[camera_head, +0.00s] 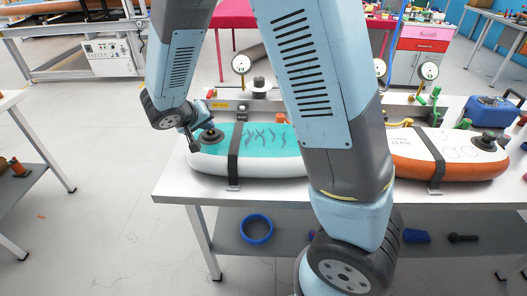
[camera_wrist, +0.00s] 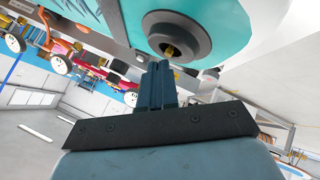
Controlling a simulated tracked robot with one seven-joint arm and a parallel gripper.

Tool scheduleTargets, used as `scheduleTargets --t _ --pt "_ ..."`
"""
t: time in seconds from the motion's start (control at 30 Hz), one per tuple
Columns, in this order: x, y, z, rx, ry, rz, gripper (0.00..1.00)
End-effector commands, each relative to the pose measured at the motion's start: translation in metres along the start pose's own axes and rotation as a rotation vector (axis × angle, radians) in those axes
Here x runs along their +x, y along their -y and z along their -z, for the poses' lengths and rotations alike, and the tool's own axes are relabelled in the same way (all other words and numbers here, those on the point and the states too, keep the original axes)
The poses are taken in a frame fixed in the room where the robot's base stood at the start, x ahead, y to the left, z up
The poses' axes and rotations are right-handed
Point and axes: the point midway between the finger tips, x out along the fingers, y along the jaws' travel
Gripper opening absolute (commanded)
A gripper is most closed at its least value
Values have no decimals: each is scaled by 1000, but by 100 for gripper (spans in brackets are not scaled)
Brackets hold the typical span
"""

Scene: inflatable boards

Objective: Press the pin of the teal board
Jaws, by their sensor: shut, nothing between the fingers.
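The teal board (camera_head: 262,145) lies strapped on the white table, teal on top with a white side. It also shows in the wrist view (camera_wrist: 228,28). Its dark round valve (camera_head: 208,137) is at the left end; in the wrist view the valve (camera_wrist: 187,22) is a grey ring around a recess with a small brass pin (camera_wrist: 169,51) inside. My gripper (camera_head: 196,146) is at the left end of the board, beside the valve. In the wrist view my gripper (camera_wrist: 160,66) is shut and empty, its fingertips close to the valve opening. I cannot tell whether they touch the pin.
An orange-sided board (camera_head: 450,165) with its own dark valve (camera_head: 487,141) lies on the right of the table (camera_head: 172,184). A black strap (camera_head: 234,158) crosses the teal board. Round gauges (camera_head: 241,64) stand behind. A blue box (camera_head: 490,111) is at the far right. My arm hides the middle.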

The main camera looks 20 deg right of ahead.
Motion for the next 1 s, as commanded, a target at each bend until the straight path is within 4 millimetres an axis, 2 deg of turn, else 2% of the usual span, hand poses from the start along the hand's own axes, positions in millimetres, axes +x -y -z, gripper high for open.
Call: scheduleTargets --t 0.6,1.0 --pt "4 3 -3 -1 1 0 0" --pt "-2 -1 2 2 -1 1 0"
